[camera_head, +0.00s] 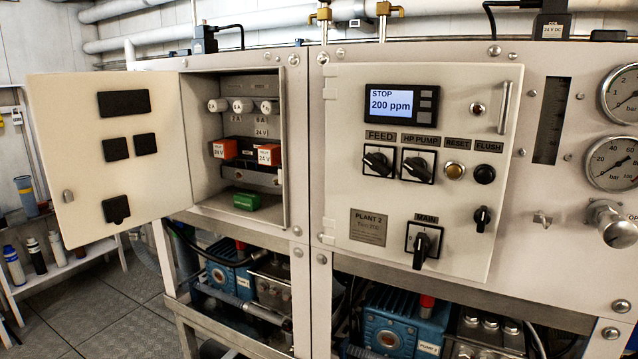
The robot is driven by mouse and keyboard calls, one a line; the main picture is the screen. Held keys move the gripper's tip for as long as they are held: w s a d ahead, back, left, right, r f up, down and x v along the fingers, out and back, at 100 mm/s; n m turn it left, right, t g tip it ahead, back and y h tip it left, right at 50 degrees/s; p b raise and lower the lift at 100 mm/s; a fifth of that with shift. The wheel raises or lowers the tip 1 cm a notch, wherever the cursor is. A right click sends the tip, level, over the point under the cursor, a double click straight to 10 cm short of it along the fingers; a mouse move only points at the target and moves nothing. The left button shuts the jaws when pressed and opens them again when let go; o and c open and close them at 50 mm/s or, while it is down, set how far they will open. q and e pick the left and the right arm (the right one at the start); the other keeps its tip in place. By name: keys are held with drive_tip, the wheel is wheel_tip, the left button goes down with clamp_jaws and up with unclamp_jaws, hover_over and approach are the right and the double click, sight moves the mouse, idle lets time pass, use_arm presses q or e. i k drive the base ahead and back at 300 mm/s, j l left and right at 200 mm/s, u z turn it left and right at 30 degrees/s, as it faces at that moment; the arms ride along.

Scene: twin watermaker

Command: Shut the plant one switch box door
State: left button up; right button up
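The plant one switch box (232,150) is on the left cabinet. Its pale door (85,180) stands wide open, swung out to the left from the box's left edge, with its inner face toward me. That face carries several black component backs and a small latch (68,196) near its free edge. Inside the box are fuses (240,105), orange-sided relays (269,153) and a green terminal block (246,201). Neither of my grippers is in view.
To the right is the Plant 2 panel (375,200) with display, switches and a handle (505,107); I cannot tell if it sits flush. Gauges (611,163) are further right. A shelf with bottles (58,248) stands left, behind the door. Blue pumps (230,278) sit below.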

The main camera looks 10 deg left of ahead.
sight(116, 141)
drive_tip(key=i+j+z, duration=0.2)
drive_tip(key=j+z, duration=0.15)
drive_tip(key=j, duration=0.8)
drive_tip(key=i+j+z, duration=0.1)
drive_tip(key=j+z, duration=0.25)
drive_tip(key=j, duration=0.8)
drive_tip(key=j+z, duration=0.35)
drive_tip(key=j, duration=0.8)
drive_tip(key=k, duration=0.05)
